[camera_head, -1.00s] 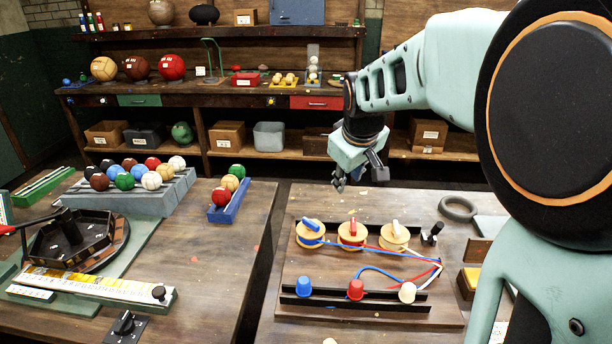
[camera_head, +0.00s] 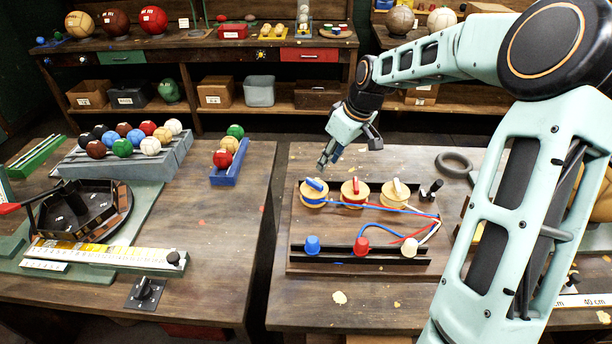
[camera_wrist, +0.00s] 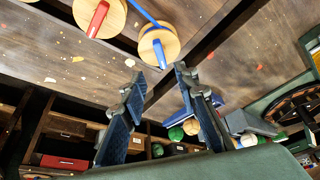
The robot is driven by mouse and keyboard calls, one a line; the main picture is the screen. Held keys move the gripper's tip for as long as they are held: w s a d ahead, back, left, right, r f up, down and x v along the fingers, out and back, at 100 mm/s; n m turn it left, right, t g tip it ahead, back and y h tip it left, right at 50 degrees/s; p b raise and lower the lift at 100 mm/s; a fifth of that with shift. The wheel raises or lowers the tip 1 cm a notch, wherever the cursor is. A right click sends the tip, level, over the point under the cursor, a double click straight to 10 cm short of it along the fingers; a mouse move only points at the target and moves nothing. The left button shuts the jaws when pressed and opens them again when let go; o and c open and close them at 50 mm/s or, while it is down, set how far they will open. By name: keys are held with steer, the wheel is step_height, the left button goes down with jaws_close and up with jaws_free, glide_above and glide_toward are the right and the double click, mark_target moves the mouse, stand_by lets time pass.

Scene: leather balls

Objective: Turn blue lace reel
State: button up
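The blue lace reel (camera_head: 314,195) is a wooden disc with a blue handle on top, leftmost of the three reels on the board. A blue lace runs from it to the right. In the wrist view the blue reel (camera_wrist: 160,46) lies just beyond my fingertips. My gripper (camera_head: 325,164) hangs above and slightly behind this reel, apart from it. In the wrist view my gripper (camera_wrist: 158,76) has its two fingers apart with nothing between them.
The red reel (camera_head: 354,193) and white reel (camera_head: 396,194) stand to the right. A black ring (camera_head: 454,163) lies behind right. A gap separates this table from the left one.

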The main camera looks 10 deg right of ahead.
mark_target(314, 182)
steer(key=x, duration=1)
steer(key=shift+w+a+f+p, duration=0.15)
steer(key=shift+w+f+p, duration=0.1)
steer(key=shift+p, duration=0.1)
jaws_close()
